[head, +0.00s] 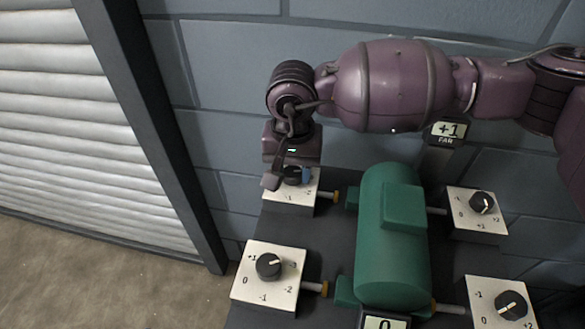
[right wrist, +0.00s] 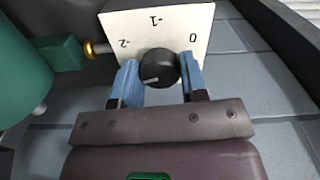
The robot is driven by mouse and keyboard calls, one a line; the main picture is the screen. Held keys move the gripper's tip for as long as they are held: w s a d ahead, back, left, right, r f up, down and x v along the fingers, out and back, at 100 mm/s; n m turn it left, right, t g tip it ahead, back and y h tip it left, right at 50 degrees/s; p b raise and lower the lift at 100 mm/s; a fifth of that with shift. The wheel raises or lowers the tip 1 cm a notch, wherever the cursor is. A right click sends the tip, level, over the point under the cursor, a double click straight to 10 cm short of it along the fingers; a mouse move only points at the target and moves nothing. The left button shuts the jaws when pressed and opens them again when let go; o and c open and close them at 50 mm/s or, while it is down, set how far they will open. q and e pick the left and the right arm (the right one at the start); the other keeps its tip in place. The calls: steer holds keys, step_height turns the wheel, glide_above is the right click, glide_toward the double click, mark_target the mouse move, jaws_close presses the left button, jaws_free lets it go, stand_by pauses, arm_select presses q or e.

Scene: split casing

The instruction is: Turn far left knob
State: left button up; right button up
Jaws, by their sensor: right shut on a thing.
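The far left knob (head: 292,175) is a round black dial on a white plate (head: 301,196) at the far left corner of the dark bench. It also shows in the right wrist view (right wrist: 158,68), with a pale pointer line, on its plate (right wrist: 200,22) marked 0, -1 and -2. My right gripper (head: 287,180) is at this knob, reaching in from the right. Its blue fingertips (right wrist: 160,80) stand on both sides of the knob, shut on it. Part of the plate is hidden by the gripper in the head view. My left gripper is not in view.
A green motor casing (head: 393,240) stands mid-bench. Other knobs are at near left (head: 268,266), far right (head: 481,202) and near right (head: 511,304). A far display (head: 446,130) reads +1; a near display (head: 385,321) reads 0. A block wall is close behind.

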mark_target(293, 171)
steer(key=shift+n+b, duration=0.65)
steer(key=shift+n, duration=0.85)
steer(key=shift+r, duration=0.1)
steer(key=o, duration=0.9)
steer(key=shift+o, duration=0.2)
step_height(293, 171, up, 11)
steer(key=p, duration=0.1)
